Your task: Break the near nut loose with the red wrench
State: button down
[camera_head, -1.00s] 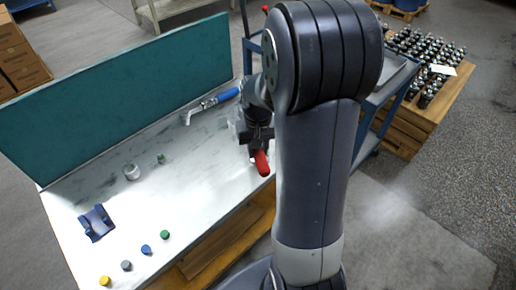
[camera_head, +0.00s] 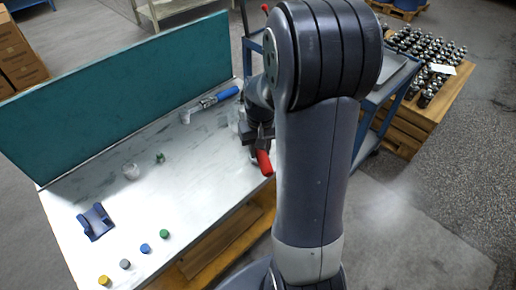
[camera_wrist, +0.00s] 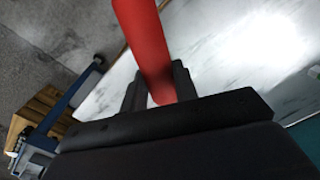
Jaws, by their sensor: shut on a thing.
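My gripper (camera_head: 259,141) is shut on the red wrench (camera_head: 264,162), above the right end of the white workbench near its front edge. In the wrist view the red handle (camera_wrist: 147,45) stands between the dark jaws (camera_wrist: 158,92) and runs out of the top of the picture. The wrench's working end is not visible in either view. The near nut is not visible; I cannot tell whether the wrench touches it. My own arm hides part of the right end of the bench.
A blue-handled tool (camera_head: 218,98) lies near the teal back panel (camera_head: 120,95). A clear jar (camera_head: 131,171), a dark blue cradle (camera_head: 95,221) and several coloured caps (camera_head: 145,248) stand on the workbench (camera_head: 185,195). A blue cart (camera_head: 368,140) stands beyond my arm.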

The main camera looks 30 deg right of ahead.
jog(key=shift+s+d+f+n, duration=0.2)
jog(key=shift+d+n, duration=0.3)
jog(key=shift+d, duration=0.2)
jog(key=shift+s+d+f+n, duration=0.15)
jog(key=shift+d+n, duration=0.35)
jog(key=shift+d, duration=0.2)
jog(key=shift+d, duration=0.15)
jog(key=shift+w+d+n, duration=0.15)
jog(key=shift+d+n, duration=0.95)
jog(key=shift+d, duration=0.55)
jog(key=shift+d+p, duration=0.1)
jog(key=shift+p, duration=0.2)
jog(key=d+n, duration=0.1)
jog(key=w+d+n, duration=0.1)
jog(key=d, duration=0.1)
jog(key=shift+d, duration=0.1)
jog(key=shift+w+d, duration=0.1)
dwell(0.3)
jog(key=shift+w+d+n+p, duration=0.3)
jog(key=shift+w+d+n, duration=0.1)
jog(key=shift+d+n, duration=0.3)
jog(key=shift+w+d+n+p, duration=0.3)
jog(key=shift+w+d+n, duration=0.1)
jog(key=shift+d+n, duration=0.3)
jog(key=shift+d, duration=0.1)
